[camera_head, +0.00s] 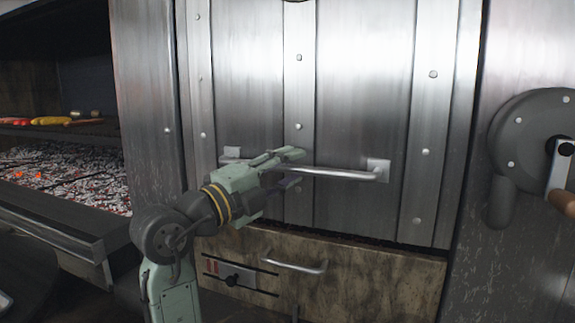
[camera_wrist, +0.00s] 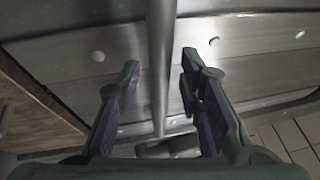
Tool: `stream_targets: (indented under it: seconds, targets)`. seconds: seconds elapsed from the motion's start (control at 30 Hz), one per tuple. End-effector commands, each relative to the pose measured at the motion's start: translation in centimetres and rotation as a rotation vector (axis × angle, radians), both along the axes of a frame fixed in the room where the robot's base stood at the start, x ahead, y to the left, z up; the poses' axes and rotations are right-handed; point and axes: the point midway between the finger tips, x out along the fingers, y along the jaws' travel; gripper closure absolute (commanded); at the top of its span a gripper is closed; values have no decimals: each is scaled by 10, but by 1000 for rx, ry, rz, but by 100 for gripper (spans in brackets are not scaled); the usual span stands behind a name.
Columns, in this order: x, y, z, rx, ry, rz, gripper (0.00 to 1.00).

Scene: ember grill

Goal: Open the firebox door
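The firebox door (camera_head: 350,95) is a tall riveted metal panel in the middle of the head view, and it looks closed. A horizontal bar handle (camera_head: 340,174) crosses its lower part between two mounts. My gripper (camera_head: 292,168) is at the left half of the handle. In the wrist view the handle (camera_wrist: 161,65) runs between the two fingers of my gripper (camera_wrist: 160,95), with a visible gap on each side. The fingers are open. In the head view the gripper hides the left part of the bar.
A wooden drawer front (camera_head: 375,285) with a small handle (camera_head: 295,267) lies below the door. A crank wheel (camera_head: 525,130) with a wooden grip (camera_head: 563,202) is at the right. Glowing coals (camera_head: 65,178) and a food shelf (camera_head: 60,128) are at the left.

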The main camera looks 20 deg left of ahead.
Motion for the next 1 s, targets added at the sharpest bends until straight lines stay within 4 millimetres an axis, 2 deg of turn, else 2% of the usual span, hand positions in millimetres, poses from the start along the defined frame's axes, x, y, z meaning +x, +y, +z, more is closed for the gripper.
stream_targets:
  seconds: [0.27, 0.77, 1.0]
  targets:
    - [2, 0, 0, 0, 0, 1, 67]
    - [1, 0, 0, 0, 0, 1, 100]
    - [1, 0, 0, 1, 0, 1, 100]
